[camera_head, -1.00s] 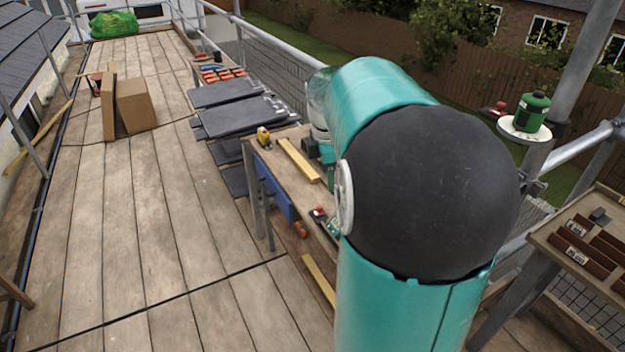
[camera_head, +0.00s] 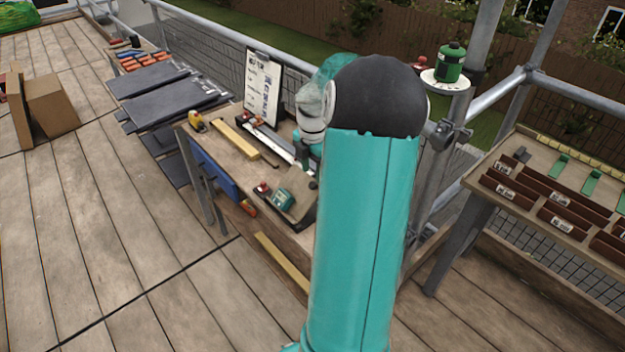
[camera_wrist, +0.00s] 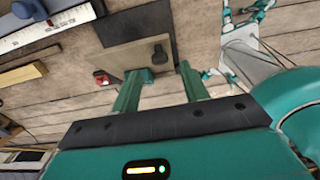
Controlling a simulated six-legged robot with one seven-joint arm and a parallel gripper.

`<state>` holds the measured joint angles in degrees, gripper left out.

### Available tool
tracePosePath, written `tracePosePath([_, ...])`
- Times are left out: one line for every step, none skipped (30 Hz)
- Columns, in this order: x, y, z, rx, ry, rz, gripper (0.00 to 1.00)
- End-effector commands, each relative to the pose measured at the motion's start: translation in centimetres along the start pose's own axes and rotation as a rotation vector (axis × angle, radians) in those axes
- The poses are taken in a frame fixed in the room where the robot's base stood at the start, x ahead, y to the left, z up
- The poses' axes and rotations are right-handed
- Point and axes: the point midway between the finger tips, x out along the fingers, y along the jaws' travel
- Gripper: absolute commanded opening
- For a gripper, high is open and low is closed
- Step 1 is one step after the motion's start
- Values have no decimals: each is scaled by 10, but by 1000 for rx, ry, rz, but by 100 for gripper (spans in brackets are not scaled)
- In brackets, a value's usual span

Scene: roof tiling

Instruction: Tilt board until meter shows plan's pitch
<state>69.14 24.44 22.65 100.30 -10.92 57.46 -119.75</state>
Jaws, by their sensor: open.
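The board (camera_head: 296,186) is a beige panel on the workbench in the head view, resting tilted on a dark base. A small teal meter (camera_head: 283,199) sits at its lower left; its reading is too small to make out. The plan (camera_head: 262,92) is a sheet on a clipboard standing at the bench's back; its text is unreadable. In the wrist view, my gripper (camera_wrist: 160,76) is open and empty, its two green fingers over the near edge of the board (camera_wrist: 118,59). A dark knob (camera_wrist: 159,54) shows on the board.
The workbench (camera_head: 225,156) also carries a yellow tape measure (camera_head: 196,122), a wood strip (camera_head: 235,138) and a small red item (camera_head: 262,187). Dark slates (camera_head: 175,105) lie beyond it. A side table with brown trays (camera_head: 560,205) stands right.

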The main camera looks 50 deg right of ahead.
Motion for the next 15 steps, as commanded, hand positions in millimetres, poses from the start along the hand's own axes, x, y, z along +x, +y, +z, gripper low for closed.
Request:
tracePosePath([11,0,-1,-1,3,-2,44])
tracePosePath([16,0,-1,0,3,-2,44])
tracePosePath([22,0,-1,0,3,0,44])
tracePosePath([26,0,0,0,2,-1,44])
tracePosePath([30,0,0,0,2,-1,44])
tracePosePath([34,0,0,0,2,-1,44])
tracePosePath([37,0,0,0,1,-1,44])
tracePosePath([38,0,0,0,1,-1,44])
tracePosePath([40,0,0,0,1,0,44])
tracePosePath([42,0,0,1,1,0,44])
tracePosePath([42,0,0,1,0,1,44])
tracePosePath([43,0,0,1,0,1,44])
tracePosePath([43,0,0,1,0,1,44])
tracePosePath([43,0,0,1,0,1,44])
tracePosePath([43,0,0,1,0,1,44])
